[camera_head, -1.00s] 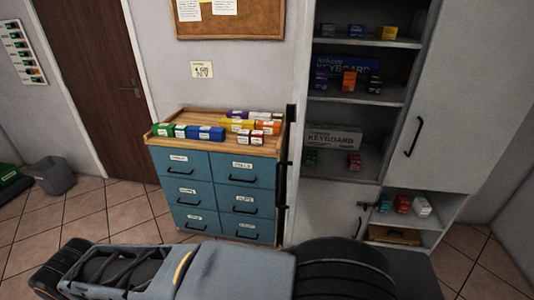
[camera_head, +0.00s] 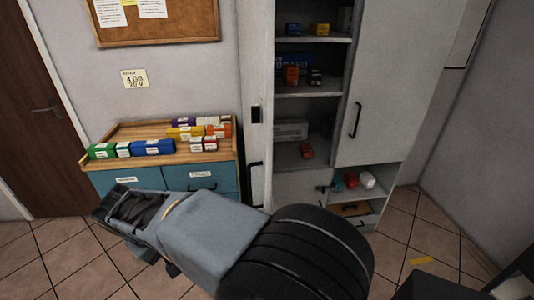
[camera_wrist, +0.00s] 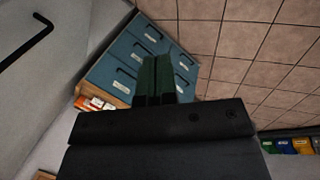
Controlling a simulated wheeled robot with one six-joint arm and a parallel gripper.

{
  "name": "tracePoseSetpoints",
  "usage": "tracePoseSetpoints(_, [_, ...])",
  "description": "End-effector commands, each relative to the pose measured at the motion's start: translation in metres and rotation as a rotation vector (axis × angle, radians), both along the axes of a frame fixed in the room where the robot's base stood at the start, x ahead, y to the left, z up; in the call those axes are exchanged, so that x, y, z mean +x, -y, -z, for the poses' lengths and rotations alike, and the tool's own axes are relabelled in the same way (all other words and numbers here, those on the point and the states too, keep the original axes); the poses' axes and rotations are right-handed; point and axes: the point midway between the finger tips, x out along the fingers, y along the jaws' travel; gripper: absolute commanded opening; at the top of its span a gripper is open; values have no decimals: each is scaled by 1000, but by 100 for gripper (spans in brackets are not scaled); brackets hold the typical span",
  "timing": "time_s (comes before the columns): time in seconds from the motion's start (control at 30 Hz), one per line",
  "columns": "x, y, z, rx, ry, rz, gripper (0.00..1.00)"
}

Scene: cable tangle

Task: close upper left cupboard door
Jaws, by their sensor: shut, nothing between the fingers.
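The upper left cupboard door (camera_head: 260,80) stands open in the head view, seen nearly edge-on at the left side of the cupboard. A black handle (camera_head: 255,180) shows low on its left side. In the wrist view a pale panel with a black bar handle (camera_wrist: 27,42) fills the left side; it looks like this door's outer face. My gripper (camera_wrist: 155,62) shows dark green fingers, shut and empty, to the right of that panel with a gap in the picture. Contact cannot be told. The fingers are not clearly seen in the head view.
Open shelves (camera_head: 312,90) hold boxes. The right cupboard door (camera_head: 385,90) is shut. A blue drawer cabinet (camera_head: 215,178) with small boxes on its wooden top stands left of the cupboard; it also shows in the wrist view (camera_wrist: 125,60).

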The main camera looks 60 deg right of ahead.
Motion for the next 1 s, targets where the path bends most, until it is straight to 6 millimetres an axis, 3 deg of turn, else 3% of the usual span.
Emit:
tracePoseSetpoints(0.03, [4,24,-11,-94,-99,66,0])
tracePoseSetpoints(0.2, [13,99,-48,-468,-367,296,0])
tracePoseSetpoints(0.4, [29,156,-86,-867,-540,502,0])
tracePoseSetpoints(0.7, [40,184,-103,-1136,-603,616,0])
tracePoseSetpoints(0.93, [22,198,-98,-1145,-603,622,0])
tracePoseSetpoints(1.0, [10,209,-109,-1143,-609,620,0])
